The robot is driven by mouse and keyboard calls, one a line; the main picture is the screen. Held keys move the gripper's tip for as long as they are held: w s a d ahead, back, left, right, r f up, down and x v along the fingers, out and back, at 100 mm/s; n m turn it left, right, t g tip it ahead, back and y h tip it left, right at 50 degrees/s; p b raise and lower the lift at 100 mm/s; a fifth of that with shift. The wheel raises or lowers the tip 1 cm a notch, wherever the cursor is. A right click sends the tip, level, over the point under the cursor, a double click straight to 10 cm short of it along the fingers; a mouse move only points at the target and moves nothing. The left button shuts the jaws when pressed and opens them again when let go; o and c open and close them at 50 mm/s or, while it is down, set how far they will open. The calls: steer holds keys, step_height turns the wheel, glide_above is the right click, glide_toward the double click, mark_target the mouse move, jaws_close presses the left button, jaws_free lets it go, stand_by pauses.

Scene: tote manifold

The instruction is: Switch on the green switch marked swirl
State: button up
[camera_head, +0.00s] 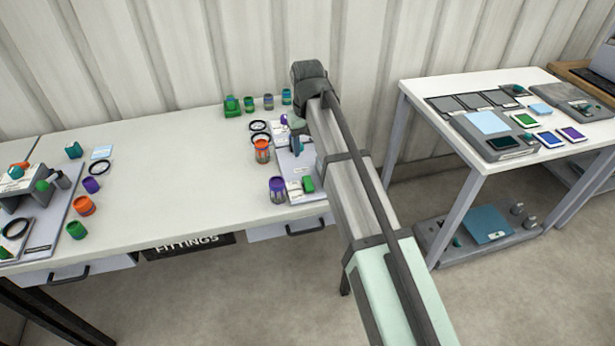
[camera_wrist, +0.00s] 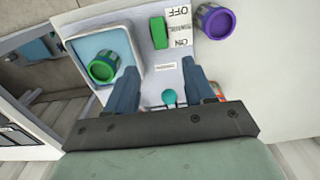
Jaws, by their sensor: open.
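A green rocker switch (camera_wrist: 158,32) sits on a pale panel (camera_wrist: 165,82) in the wrist view, beside a white label with ON and OFF. The word between them is too small to read. The switch also shows in the head view (camera_head: 308,184) near the table's front edge, left of my arm. My gripper (camera_wrist: 158,68) is open and empty. Its two blue-grey fingers are over the panel, with the switch beyond the fingertips and apart from them. In the head view my arm hides most of the gripper.
A purple-and-grey can (camera_wrist: 215,20) stands beside the label. A blue-lined tray (camera_wrist: 104,48) holds a green cylinder (camera_wrist: 103,68). A teal knob (camera_wrist: 169,96) lies between my fingers. An orange can (camera_head: 262,150) stands left of the panel. The table's middle (camera_head: 175,165) is clear.

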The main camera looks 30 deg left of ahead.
mark_target(308, 180)
step_height(308, 180, down, 12)
stand_by(0.6)
